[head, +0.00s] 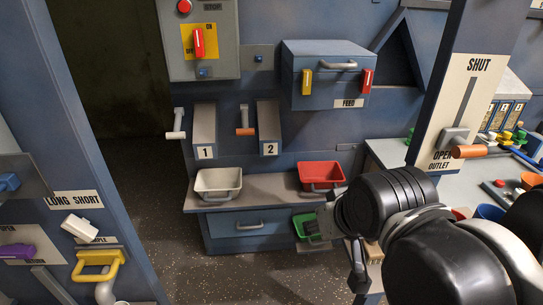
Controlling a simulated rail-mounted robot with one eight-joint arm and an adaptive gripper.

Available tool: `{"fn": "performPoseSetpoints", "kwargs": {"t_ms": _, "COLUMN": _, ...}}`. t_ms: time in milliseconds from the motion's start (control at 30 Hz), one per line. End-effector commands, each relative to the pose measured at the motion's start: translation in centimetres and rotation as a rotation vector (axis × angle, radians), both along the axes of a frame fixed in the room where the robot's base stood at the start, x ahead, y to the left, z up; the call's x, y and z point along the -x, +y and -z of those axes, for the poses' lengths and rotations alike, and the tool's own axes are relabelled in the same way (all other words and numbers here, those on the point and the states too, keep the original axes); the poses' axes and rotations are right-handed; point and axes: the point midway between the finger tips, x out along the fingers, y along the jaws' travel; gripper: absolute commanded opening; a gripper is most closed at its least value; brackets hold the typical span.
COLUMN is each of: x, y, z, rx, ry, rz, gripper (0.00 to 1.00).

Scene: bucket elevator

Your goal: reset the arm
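My arm reaches in from the lower right of the head view, its black links large in the foreground. My gripper (342,245) is at the arm's far end, in front of the right part of the low shelf. Its dark finger parts point downward, and the arm's own links partly hide it. I cannot tell whether it is open or shut, and no held object is visible.
A white bin (218,184) and a red bin (321,175) sit on the shelf (262,190). A green bin (303,226) is lower, close to my gripper. The outlet lever's orange handle (472,152) and a panel with a yellow handle (97,262) flank the open floor (215,272).

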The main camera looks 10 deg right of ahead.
Motion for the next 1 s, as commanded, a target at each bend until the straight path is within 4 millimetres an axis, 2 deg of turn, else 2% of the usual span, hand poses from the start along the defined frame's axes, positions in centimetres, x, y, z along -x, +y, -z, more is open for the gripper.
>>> {"fn": "performPoseSetpoints", "kwargs": {"t_ms": 33, "x": 0.0, "y": 0.0, "z": -1.3, "rx": 0.000, "ry": 0.000, "rz": 0.000, "gripper": 0.24}}
{"fn": "performPoseSetpoints", "kwargs": {"t_ms": 200, "x": 0.0, "y": 0.0, "z": -4.4, "rx": -0.001, "ry": 0.000, "rz": 0.001, "gripper": 0.24}}
{"fn": "performPoseSetpoints", "kwargs": {"t_ms": 333, "x": 0.0, "y": 0.0, "z": -6.0, "rx": -0.001, "ry": 0.000, "rz": 0.001, "gripper": 0.24}}
{"fn": "performPoseSetpoints", "kwargs": {"t_ms": 1000, "x": 0.0, "y": 0.0, "z": -5.9, "rx": -0.001, "ry": 0.000, "rz": 0.001, "gripper": 0.24}}
